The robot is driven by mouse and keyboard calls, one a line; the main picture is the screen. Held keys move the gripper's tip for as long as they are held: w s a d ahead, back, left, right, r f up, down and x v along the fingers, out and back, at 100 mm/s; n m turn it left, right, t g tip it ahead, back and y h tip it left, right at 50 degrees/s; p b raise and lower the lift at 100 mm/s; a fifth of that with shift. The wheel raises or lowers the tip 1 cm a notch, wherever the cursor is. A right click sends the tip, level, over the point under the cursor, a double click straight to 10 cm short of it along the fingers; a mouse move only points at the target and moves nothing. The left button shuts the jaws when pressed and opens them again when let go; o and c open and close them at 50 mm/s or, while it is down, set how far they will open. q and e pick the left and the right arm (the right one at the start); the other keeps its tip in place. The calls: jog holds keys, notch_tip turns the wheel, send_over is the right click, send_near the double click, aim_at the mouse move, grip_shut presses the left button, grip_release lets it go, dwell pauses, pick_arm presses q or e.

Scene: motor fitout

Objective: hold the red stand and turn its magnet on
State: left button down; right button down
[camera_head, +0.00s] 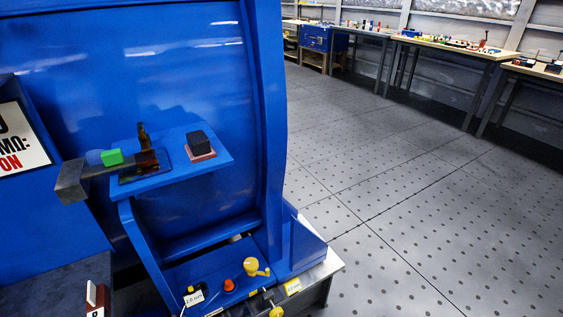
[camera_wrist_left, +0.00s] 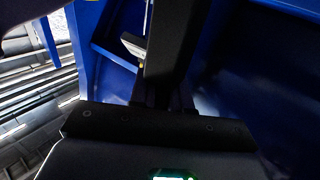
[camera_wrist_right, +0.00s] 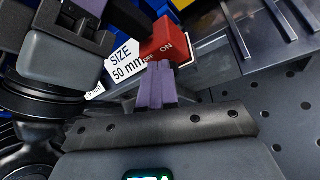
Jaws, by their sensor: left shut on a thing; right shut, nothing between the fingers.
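My left gripper (camera_wrist_right: 128,14) enters from the upper left of that view and is shut on the red stand, though the grip is partly out of frame. In the left wrist view, the left fingers (camera_wrist_left: 163,92) are dark and what they hold is unclear. Neither gripper shows clearly in the head view.
A white tag (camera_wrist_right: 124,62) reading "SIZE 50 mm" is beside the stand. Grey slotted metal (camera_wrist_right: 255,38) lies to its right. In the head view, a blue machine (camera_head: 200,225) carries a shelf with a black block (camera_head: 198,144). Open floor (camera_head: 410,170) is to the right.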

jog(key=shift+s+d, duration=0.6)
jog(key=shift+s, duration=0.35)
jog(key=shift+s+d, duration=0.6)
jog(key=shift+s, duration=0.35)
pick_arm(q)
jog(key=c, duration=1)
grip_release()
